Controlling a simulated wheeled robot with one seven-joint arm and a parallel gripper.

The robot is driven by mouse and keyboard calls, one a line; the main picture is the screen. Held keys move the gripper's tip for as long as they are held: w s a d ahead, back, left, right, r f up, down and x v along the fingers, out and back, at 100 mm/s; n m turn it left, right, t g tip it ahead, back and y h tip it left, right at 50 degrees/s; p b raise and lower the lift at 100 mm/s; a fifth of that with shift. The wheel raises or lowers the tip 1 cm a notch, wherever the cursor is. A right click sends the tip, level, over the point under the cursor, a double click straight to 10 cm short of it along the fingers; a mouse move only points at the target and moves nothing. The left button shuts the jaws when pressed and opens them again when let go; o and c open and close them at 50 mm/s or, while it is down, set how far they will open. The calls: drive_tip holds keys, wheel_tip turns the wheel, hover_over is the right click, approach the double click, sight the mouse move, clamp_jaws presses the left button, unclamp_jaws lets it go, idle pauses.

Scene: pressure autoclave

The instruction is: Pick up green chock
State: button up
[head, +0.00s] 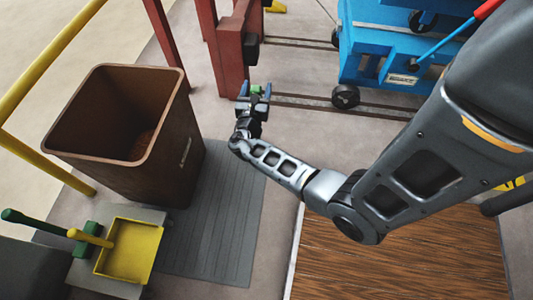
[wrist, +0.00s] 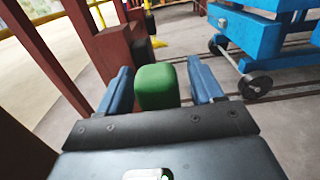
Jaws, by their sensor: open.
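The green chock (wrist: 157,86) is a small rounded block, seen between the two blue fingers of my gripper (wrist: 163,88) in the wrist view. The fingers are open, with a gap on each side of the chock. In the head view my gripper (head: 254,92) is near the base of the red post, and only a bit of the green chock (head: 256,88) shows between the fingers. The lower part of the chock is hidden by my gripper.
A red post (head: 228,60) stands just beyond my gripper. A blue wheeled cart (head: 400,55) is at the right, by floor rails (head: 300,103). A brown bin (head: 170,155) stands at the left. A yellow dustpan (head: 128,250) and grey mat (head: 215,225) are nearer.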

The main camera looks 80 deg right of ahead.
clamp_jaws()
idle(0.5)
idle(0.8)
